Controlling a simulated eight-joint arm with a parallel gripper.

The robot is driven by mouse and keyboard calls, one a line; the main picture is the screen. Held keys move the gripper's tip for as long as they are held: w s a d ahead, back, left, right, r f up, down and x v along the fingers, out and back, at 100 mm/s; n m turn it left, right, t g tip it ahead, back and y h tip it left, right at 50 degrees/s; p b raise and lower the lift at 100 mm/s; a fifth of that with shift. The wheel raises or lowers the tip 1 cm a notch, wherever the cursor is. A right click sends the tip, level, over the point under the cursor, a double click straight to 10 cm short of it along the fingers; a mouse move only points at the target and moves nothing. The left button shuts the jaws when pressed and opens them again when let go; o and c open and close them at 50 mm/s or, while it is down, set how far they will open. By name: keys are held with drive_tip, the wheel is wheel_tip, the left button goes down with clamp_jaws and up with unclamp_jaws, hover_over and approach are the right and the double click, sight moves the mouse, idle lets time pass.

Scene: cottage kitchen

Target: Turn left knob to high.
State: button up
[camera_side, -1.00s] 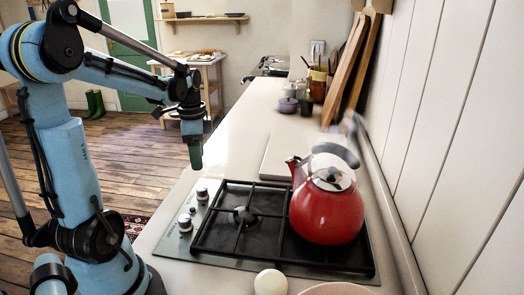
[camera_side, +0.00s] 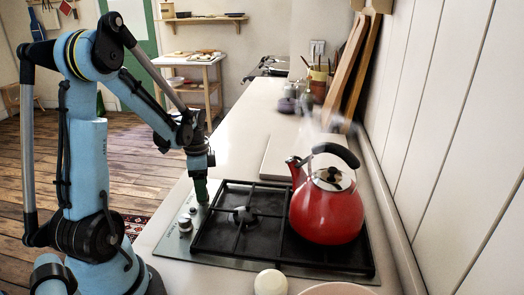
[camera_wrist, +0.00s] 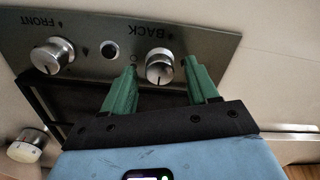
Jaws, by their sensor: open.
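The steel hob panel (camera_wrist: 205,40) carries two round metal knobs, one by the word FRONT and one by the word BACK. In the wrist view the BACK knob (camera_wrist: 160,68) sits between the two green fingers of my open gripper (camera_wrist: 160,65). I cannot tell whether either finger touches it. The FRONT knob (camera_wrist: 53,55) is to the left, outside the fingers. In the side view my gripper (camera_side: 201,192) points down over the far knob and mostly hides it; the near knob (camera_side: 185,222) is clear.
A red kettle (camera_side: 327,215) stands on the right of the black grate (camera_side: 215,242), with steam near it. A pale round object (camera_side: 270,283) sits by the hob's near edge. A board (camera_side: 280,158) lies behind the hob; the counter (camera_side: 234,125) beyond is mostly free.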

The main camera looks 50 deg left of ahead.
drive_tip(key=shift+c, duration=0.4)
drive_tip(key=c, duration=1)
drive_tip(key=shift+o, duration=0.2)
drive_tip(key=shift+n, duration=0.3)
drive_tip(key=n, duration=1.3)
drive_tip(key=shift+a, duration=0.1)
drive_tip(key=n, duration=0.4)
drive_tip(key=shift+n, duration=0.3)
